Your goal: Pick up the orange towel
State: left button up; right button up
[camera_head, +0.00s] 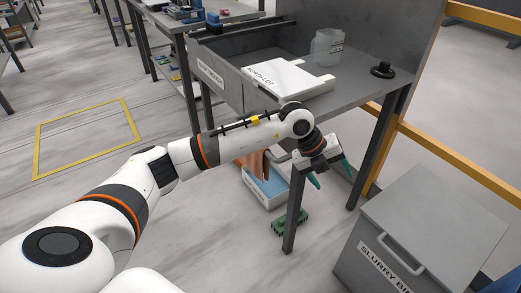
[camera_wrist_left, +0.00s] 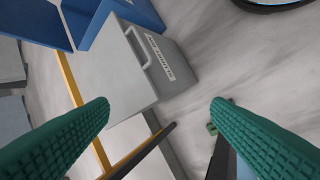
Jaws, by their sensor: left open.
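The orange towel (camera_head: 256,163) looks like an orange-brown cloth at a white box with a blue inside (camera_head: 268,188), on the floor under the grey table. My left forearm hides part of it. My left gripper (camera_head: 330,174) is beside the table's front leg, to the right of the towel and apart from it. Its green fingers are spread and empty, which also shows in the left wrist view (camera_wrist_left: 160,106). The towel is not visible in the left wrist view. My right gripper is not in view.
The grey table (camera_head: 345,90) carries a white folder (camera_head: 288,78), a translucent jug (camera_head: 327,47) and a black knob-like object (camera_head: 382,70). Its leg (camera_head: 294,210) stands close to my gripper. A green block (camera_head: 290,222) lies on the floor. A grey bin (camera_head: 430,225) stands right.

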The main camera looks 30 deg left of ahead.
pick_arm(q)
jog(key=w+a+r+n+g+y, duration=0.1)
jog(key=a+r+n+y, duration=0.3)
jog(key=a, duration=0.6)
jog(key=w+a+r+n+y, duration=0.1)
jog(key=a+y, duration=0.4)
jog(key=a, duration=0.6)
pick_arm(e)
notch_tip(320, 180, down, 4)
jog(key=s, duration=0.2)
pick_arm(q)
jog(key=b+x, duration=0.6)
jog(key=x, duration=0.3)
jog(key=shift+w+f+b, duration=0.15)
jog(key=shift+f+b, duration=0.15)
jog(key=shift+b, duration=0.1)
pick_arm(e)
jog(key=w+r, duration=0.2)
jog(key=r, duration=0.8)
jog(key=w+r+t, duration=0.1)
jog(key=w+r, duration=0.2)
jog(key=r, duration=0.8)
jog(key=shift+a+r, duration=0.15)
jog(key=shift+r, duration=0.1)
pick_arm(q)
jog(key=shift+d, duration=0.1)
jog(key=shift+f, duration=0.1)
